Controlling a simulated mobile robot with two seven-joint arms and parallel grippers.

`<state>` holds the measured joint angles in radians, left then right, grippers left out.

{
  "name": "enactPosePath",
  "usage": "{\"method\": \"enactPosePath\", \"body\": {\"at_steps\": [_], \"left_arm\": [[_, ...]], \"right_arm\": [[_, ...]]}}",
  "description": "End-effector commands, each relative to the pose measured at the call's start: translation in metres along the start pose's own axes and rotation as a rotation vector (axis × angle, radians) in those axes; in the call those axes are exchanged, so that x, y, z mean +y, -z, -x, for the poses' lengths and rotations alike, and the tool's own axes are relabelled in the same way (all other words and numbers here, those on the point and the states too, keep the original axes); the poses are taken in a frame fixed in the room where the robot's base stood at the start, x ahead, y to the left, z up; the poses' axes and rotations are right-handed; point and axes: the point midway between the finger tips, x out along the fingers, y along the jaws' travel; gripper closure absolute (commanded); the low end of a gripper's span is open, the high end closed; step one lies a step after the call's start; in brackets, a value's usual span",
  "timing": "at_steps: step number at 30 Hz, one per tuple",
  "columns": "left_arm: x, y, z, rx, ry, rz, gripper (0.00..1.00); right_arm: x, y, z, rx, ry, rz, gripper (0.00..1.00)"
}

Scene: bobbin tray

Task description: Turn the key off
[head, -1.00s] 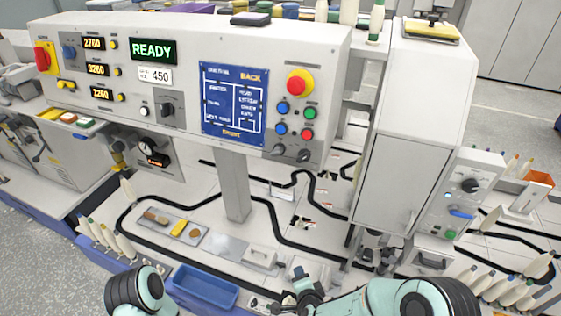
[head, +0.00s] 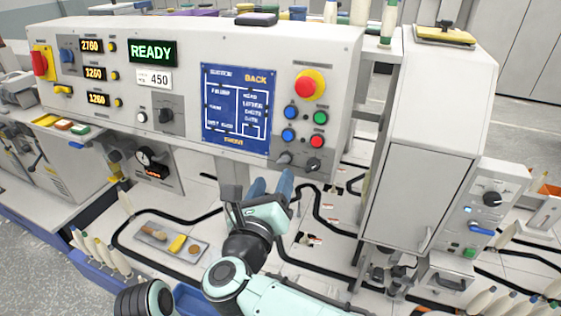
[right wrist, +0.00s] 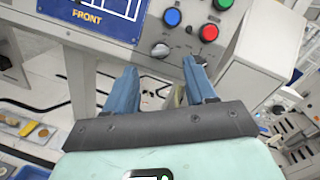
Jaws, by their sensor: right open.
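A grey key-like switch (head: 284,158) sits at the lower right of the machine's control panel, under the blue buttons. It also shows in the right wrist view (right wrist: 160,50), just ahead of the gap between the fingers; its exact turn is too small to tell. A dark knob (head: 313,164) sits to its right. My right gripper (head: 272,187) is just below the panel's lower edge, with its blue fingers pointing up toward the switch. My left gripper is out of view.
Blue and red buttons (head: 319,141) and a red emergency stop (head: 309,85) are close above the switch. A blue screen (head: 235,108) is to the left. A grey cabinet (head: 417,180) stands to the right. A support post stands below the panel.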

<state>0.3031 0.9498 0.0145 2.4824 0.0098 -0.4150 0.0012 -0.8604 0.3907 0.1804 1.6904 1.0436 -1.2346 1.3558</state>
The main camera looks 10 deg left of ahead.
Motion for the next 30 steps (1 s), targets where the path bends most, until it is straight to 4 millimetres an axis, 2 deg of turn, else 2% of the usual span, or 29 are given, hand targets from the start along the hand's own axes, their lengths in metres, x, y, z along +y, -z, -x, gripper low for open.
{"method": "enactPosePath", "body": {"at_steps": [3, 9, 15, 23, 28, 30], "left_arm": [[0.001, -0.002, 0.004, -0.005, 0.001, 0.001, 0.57], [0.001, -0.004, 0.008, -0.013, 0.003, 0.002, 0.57], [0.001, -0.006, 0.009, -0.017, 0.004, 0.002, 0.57], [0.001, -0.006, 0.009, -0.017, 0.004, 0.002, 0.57], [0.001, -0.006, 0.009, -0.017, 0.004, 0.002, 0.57], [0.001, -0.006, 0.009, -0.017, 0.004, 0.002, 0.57]], "right_arm": [[-0.001, -0.001, -0.026, 0.001, 0.002, 0.001, 0.45], [0.000, -0.001, -0.057, -0.001, 0.001, 0.003, 0.45], [0.001, 0.000, -0.069, -0.001, -0.001, 0.004, 0.45], [0.001, 0.000, -0.070, -0.001, -0.001, 0.004, 0.45], [0.001, 0.000, -0.070, -0.001, -0.001, 0.003, 0.97], [0.001, 0.000, -0.070, -0.001, -0.001, 0.003, 1.00]]}}
